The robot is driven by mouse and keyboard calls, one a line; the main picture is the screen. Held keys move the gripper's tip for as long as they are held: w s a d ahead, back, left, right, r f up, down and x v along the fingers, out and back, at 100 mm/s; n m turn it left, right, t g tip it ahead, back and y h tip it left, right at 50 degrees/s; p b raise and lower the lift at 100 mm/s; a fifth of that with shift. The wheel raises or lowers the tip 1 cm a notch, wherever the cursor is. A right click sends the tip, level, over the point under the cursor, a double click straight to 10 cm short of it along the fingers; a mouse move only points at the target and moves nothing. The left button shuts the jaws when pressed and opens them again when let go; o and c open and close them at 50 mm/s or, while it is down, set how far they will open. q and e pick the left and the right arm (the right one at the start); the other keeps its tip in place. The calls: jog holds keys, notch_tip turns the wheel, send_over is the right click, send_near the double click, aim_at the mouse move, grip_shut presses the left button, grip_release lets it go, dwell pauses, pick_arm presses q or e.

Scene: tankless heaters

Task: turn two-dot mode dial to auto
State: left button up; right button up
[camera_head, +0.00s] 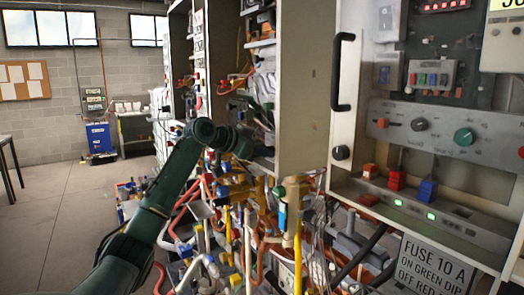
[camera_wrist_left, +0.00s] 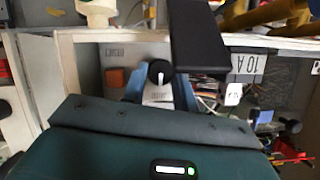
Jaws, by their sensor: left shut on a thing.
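A black round dial (camera_wrist_left: 160,71) with a pale pointer mark shows in the left wrist view, above a white plate. Its dots and position lettering are too small to read. My left gripper (camera_wrist_left: 160,88) is shut on the dial, with blue-grey finger parts on either side; the exact contact is hard to make out. In the head view my left arm reaches into an open cabinet (camera_head: 304,90), and the fingertips are hidden among dark parts by its side wall. My right gripper is in neither view.
On the right, a nearer panel carries a grey knob (camera_head: 419,125), a green knob (camera_head: 464,136), a red switch (camera_head: 397,180) and a blue switch (camera_head: 428,190). A black handle (camera_head: 342,72) juts out. Pipes and cables crowd below the arm. The floor (camera_head: 60,215) at left is clear.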

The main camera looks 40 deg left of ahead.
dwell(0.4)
pick_arm(q)
jog(key=o, duration=0.7)
jog(key=shift+s+a, duration=0.1)
jog(key=shift+s+r, duration=0.1)
jog(key=shift+s, duration=0.15)
jog(key=b+v, duration=0.4)
jog(key=v, duration=0.8)
jog(key=shift+a+r+b, duration=0.2)
jog(key=shift+r+b, duration=0.05)
jog(key=shift+b, duration=0.05)
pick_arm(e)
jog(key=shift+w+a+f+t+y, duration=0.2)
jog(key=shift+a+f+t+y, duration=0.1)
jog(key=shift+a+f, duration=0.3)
pick_arm(q)
jog(key=shift+s, duration=0.15)
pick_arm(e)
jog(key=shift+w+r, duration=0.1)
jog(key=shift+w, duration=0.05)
